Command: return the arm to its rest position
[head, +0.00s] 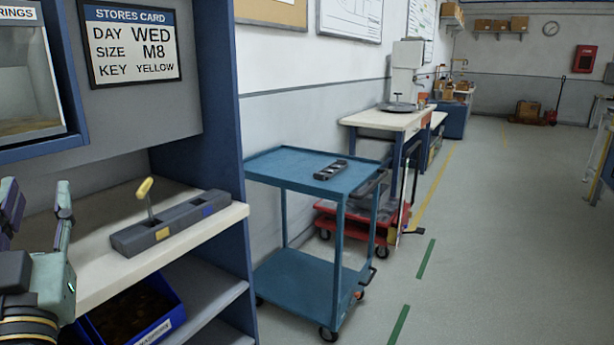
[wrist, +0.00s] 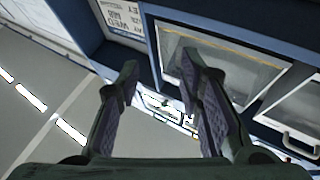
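My gripper (head: 38,190) is at the left edge of the head view, in front of the stores shelf unit and near its pale worktop (head: 95,270). In the wrist view, the two fingers of my gripper (wrist: 160,66) stand apart with nothing held between them. Beyond them are the clear-fronted bins (wrist: 220,75) of the unit. The rest of my arm is mostly outside the head view.
A grey block (head: 180,225) with a yellow-handled key (head: 146,190) sits on the worktop. A blue bin (head: 135,310) is below. A blue trolley (head: 290,172) carrying a dark holder (head: 331,170) stands right of the unit. Floor (head: 480,240) farther right is clear.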

